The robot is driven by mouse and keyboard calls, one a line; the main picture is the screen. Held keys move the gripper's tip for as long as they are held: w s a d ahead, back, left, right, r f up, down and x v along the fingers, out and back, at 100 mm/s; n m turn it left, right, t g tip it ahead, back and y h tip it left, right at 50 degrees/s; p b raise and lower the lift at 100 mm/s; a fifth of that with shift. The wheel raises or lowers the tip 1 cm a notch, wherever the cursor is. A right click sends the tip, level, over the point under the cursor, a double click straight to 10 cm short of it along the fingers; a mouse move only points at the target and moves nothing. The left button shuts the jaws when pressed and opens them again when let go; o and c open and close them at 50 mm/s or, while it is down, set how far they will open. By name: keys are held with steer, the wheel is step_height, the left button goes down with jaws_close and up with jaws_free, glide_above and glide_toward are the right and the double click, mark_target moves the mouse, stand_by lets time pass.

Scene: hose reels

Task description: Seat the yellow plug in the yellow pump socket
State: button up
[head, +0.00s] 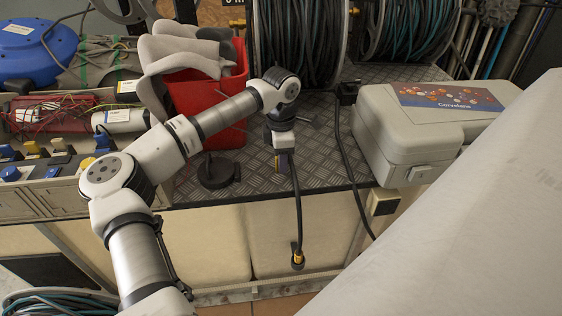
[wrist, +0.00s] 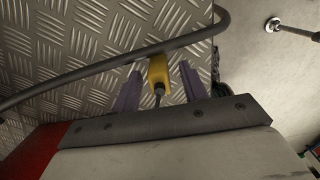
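My gripper (head: 281,163) points down over the front edge of the metal-topped bench. In the wrist view my gripper (wrist: 160,88) has its two fingers apart. A yellow plug-like piece (wrist: 158,70) with a thin dark stem lies between them, with a visible gap on each side. In the head view a black cable (head: 297,205) runs down from the gripper area to a dark end with a yellow band (head: 297,257), hanging before the bench front. A small dark box with a yellowish face (head: 384,203) sits at the bench front; I cannot tell whether it is the pump socket.
A grey case (head: 410,130) stands right of the gripper, and a red bin (head: 205,95) with grey gloves stands left. A black round piece (head: 215,172) lies on the bench top. Hose reels (head: 300,40) stand behind. A thick cable (wrist: 75,75) crosses the wrist view.

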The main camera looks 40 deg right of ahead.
jaws_close()
